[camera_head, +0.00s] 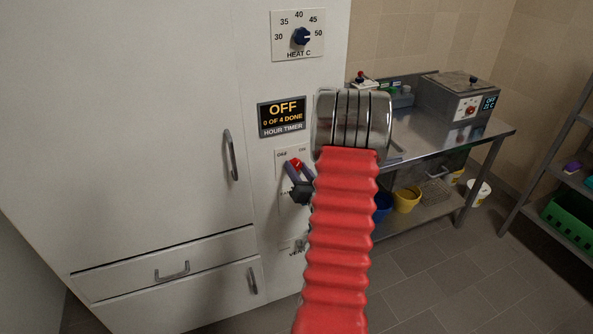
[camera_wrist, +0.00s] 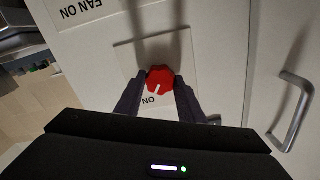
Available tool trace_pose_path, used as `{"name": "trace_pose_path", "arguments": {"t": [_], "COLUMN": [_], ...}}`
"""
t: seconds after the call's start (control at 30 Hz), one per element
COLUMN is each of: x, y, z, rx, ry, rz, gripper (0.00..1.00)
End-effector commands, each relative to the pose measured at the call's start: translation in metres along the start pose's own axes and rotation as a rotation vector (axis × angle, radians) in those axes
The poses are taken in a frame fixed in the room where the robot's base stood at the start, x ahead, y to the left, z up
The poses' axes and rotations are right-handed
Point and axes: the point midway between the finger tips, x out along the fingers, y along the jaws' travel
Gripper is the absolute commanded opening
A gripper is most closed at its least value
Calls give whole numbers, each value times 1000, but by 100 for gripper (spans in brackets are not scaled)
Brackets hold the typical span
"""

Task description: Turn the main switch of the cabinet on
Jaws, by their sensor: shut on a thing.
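The main switch is a red knob (camera_wrist: 160,79) on a pale plate (camera_head: 283,158) on the cabinet front (camera_head: 180,100). In the wrist view its white pointer line slants down and a little left, toward the word ON. In the head view, OFF stands at the plate's upper left and ON at its upper right. My gripper (camera_head: 297,168) is shut on the knob (camera_head: 295,162), with one dark finger on each side. It also shows in the wrist view (camera_wrist: 160,88). The OFF label is hidden in the wrist view.
A dark hour timer display (camera_head: 283,117) reads OFF, 0 OF 4 DONE. A cabinet handle (camera_head: 231,155) projects on the left. A steel table (camera_head: 440,148) with a boxy device (camera_head: 462,98) stands right. My red-sleeved arm covers part of the panel.

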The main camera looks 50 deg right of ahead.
Motion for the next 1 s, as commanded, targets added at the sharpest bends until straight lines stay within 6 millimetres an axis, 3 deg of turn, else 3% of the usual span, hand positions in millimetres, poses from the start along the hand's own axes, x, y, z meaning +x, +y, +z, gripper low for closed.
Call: {"name": "trace_pose_path", "arguments": {"t": [0.03,0.47,0.5,0.77,1.0], "x": [-1,-1,-1,-1,-1], "y": [-2,-3,-3,-1,0], "z": [7,7,7,3,2], "rx": [12,26,26,24,23], "ry": [-15,-15,-15,-8,-4], "rz": [-4,-4,-4,-2,-1], "gripper": [13,13,36,54,54]}}
